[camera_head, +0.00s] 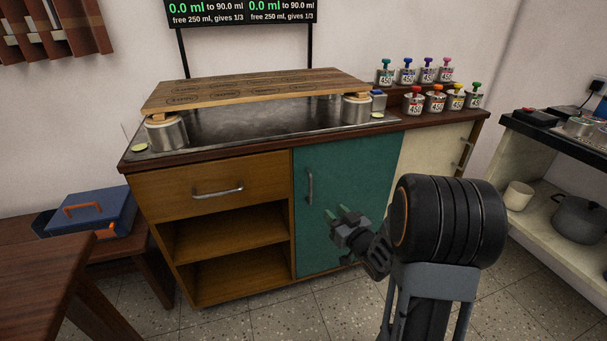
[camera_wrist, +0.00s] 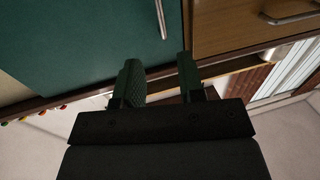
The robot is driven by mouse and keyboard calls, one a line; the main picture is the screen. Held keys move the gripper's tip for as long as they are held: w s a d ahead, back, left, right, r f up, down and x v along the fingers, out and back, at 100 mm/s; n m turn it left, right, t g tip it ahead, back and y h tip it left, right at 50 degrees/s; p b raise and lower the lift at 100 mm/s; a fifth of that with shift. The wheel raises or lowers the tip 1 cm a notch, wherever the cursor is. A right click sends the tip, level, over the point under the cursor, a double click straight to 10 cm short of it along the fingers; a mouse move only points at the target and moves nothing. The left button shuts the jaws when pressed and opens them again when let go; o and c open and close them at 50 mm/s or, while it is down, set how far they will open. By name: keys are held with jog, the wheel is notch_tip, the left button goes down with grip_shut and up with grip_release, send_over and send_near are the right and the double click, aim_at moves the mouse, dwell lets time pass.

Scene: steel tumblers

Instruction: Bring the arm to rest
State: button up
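My gripper (camera_head: 343,215) is in front of the green cabinet door (camera_head: 338,180) in the head view, with its two green-tipped fingers pointing toward the cabinet. In the wrist view my gripper (camera_wrist: 160,80) shows its two fingers spread apart, with nothing between them but background. It appears clear of the door, though the exact gap is hard to tell. My arm is folded low at the right of the head view.
The cabinet top (camera_head: 245,125) carries a wooden board (camera_head: 255,90) resting on steel tumblers (camera_head: 167,134). Several weights with coloured knobs (camera_head: 435,101) stand at its right end. A shelf unit (camera_head: 550,190) is at right, a wooden table (camera_head: 45,270) at left.

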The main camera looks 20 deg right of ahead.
notch_tip(320, 180, up, 20)
jog(key=s+m+g+h+p, duration=0.2)
jog(key=g+h+p, duration=0.3)
jog(key=p, duration=1.3)
jog(key=s+a+r+g+p, duration=0.4)
jog(key=s+r+p, duration=0.4)
jog(key=r+p, duration=0.1)
jog(key=s+a+r+g+p, duration=0.3)
jog(key=s+r+g+p, duration=0.1)
jog(key=s+r+p, duration=0.4)
notch_tip(320, 180, up, 2)
jog(key=shift+s+a+r+m+g+y+p, duration=0.15)
jog(key=shift+s+a+m+g+y+p, duration=0.15)
jog(key=shift+a+p, duration=0.15)
